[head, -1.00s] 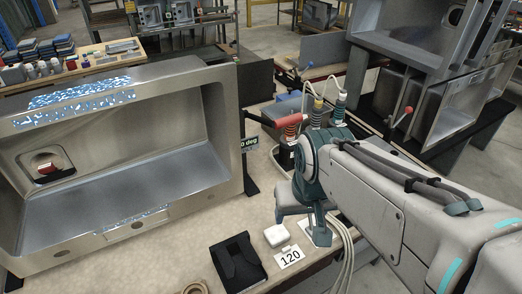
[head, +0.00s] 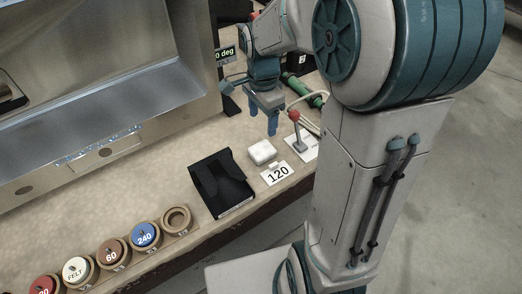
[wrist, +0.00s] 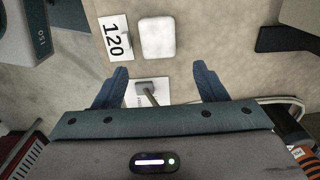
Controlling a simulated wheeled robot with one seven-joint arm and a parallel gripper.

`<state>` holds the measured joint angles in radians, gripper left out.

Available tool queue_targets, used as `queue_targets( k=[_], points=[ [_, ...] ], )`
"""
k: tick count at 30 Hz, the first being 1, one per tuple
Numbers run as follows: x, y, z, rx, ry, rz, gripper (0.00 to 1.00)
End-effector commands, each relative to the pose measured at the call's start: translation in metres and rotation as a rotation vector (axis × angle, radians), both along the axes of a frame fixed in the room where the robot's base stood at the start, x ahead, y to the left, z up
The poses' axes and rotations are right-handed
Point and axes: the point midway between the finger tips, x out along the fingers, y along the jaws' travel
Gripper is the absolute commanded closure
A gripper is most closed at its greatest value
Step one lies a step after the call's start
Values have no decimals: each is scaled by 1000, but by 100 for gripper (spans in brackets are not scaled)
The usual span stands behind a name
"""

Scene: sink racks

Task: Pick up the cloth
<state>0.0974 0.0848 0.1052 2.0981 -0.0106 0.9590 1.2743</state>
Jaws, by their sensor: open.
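A small white folded pad, apparently the cloth (head: 262,151), lies flat on the bench behind the "120" card (head: 278,173). It also shows in the wrist view (wrist: 157,38), ahead of my fingertips and roughly midway between them. My gripper (head: 263,127) points down above the bench, just beyond the cloth, and is apart from it. In the wrist view my gripper (wrist: 160,72) has its two blue fingers spread wide, with nothing held.
A red-knobbed lever (head: 294,117) stands right of the cloth; its base shows below my fingers in the wrist view. A black folded holder (head: 222,182) lies left of the cloth. Labelled discs (head: 145,236) line the front edge. A steel sink (head: 150,95) stands behind.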

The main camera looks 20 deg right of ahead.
Motion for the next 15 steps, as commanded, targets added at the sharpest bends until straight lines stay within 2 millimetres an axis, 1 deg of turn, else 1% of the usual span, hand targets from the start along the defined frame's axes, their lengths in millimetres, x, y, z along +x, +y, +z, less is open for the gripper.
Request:
queue_targets(
  k=[1,6,9,15],
  points=[
    [-1,0,-13,0,6,1,35],
    [-2,0,-46,0,5,2,35],
    [-1,0,-59,0,3,3,35],
    [-1,0,-72,-1,2,3,35]
  ],
)
